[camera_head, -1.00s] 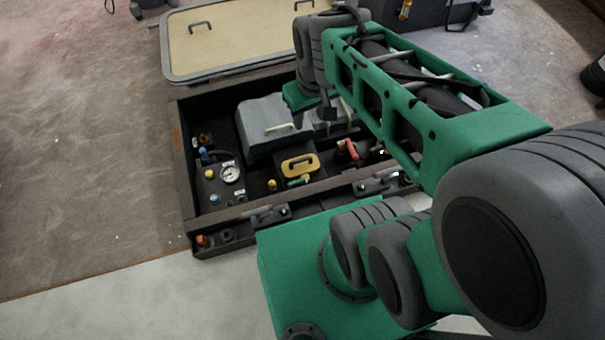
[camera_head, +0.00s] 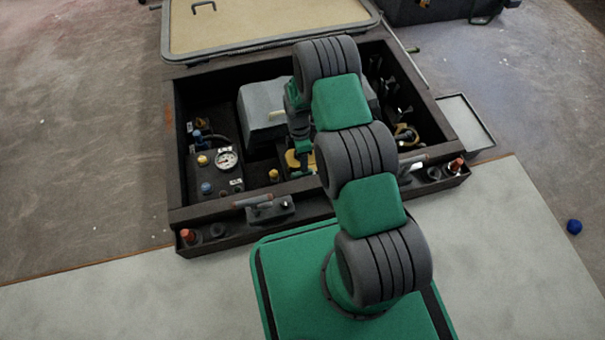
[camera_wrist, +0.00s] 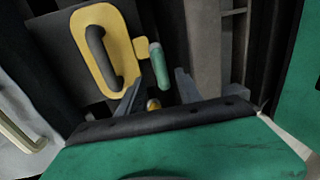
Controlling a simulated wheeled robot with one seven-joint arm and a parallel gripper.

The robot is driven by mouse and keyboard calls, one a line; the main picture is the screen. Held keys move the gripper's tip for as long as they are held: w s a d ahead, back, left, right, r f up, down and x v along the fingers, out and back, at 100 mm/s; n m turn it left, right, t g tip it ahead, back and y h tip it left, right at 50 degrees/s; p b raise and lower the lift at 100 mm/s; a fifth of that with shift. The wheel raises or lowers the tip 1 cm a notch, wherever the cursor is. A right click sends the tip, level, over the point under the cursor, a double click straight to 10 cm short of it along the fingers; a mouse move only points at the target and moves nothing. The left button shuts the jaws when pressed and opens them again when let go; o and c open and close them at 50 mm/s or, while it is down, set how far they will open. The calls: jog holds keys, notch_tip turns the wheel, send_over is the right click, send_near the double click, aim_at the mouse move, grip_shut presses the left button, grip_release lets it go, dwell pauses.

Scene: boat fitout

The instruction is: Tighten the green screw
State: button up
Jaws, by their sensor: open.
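The green screw (camera_wrist: 158,66) shows in the wrist view as a short green bar with a pale end, close beside a yellow plate (camera_wrist: 140,47) with a dark handle (camera_wrist: 103,55). My gripper (camera_wrist: 158,84) is open. Its two grey fingers are on either side of the screw's lower end in the picture; I cannot tell whether they touch it. In the head view my gripper (camera_head: 302,147) points down over the yellow plate (camera_head: 292,160), which is partly covered by my arm.
The dark open box (camera_head: 175,150) holds a grey cover (camera_head: 262,118) with a handle, a gauge (camera_head: 227,159) and several coloured knobs. Latches (camera_head: 268,208) line its front edge. A beige lid (camera_head: 270,25) lies behind. A yellow knob (camera_wrist: 153,104) shows between my fingers.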

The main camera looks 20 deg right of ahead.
jog(key=f+b, duration=0.1)
jog(key=f, duration=0.1)
jog(key=s+f+b, duration=0.1)
jog(key=f, duration=0.2)
jog(key=shift+s+f, duration=0.1)
jog(key=shift+f, duration=0.25)
grip_shut()
